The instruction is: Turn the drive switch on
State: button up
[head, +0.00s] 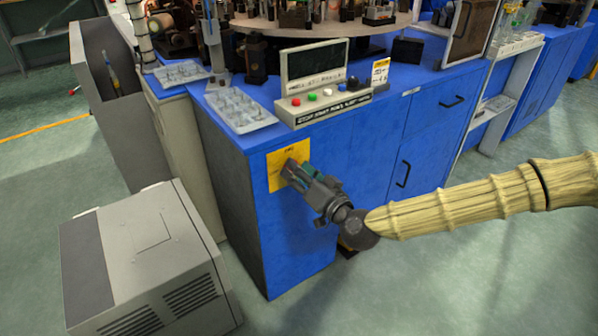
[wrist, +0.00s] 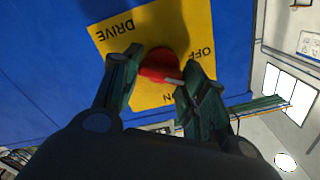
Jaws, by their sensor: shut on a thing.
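The drive switch is a red knob (wrist: 158,64) on a yellow plate (wrist: 112,38) lettered DRIVE, OFF and ON, which looks upside down in the wrist view. The plate (head: 275,176) is on the front of the blue cabinet in the head view. My gripper (head: 294,171) reaches it from the right and hides the knob there. In the wrist view my gripper (wrist: 161,70) has a finger on either side of the knob and is shut on it. A pale mark on the knob shows beside the right finger; I cannot tell which label it points to.
The blue cabinet (head: 250,235) carries a control box (head: 322,104) with coloured buttons and a grey tray (head: 240,108) on top. A grey machine box (head: 150,265) stands on the floor at lower left. The floor right of the cabinet is clear.

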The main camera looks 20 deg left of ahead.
jog(key=m, duration=1.1)
jog(key=shift+w+d+f+b, duration=0.15)
jog(key=shift+f+b, duration=0.1)
jog(key=shift+b, duration=0.05)
dwell(0.4)
jog(key=o, duration=1)
jog(key=v, duration=1.2)
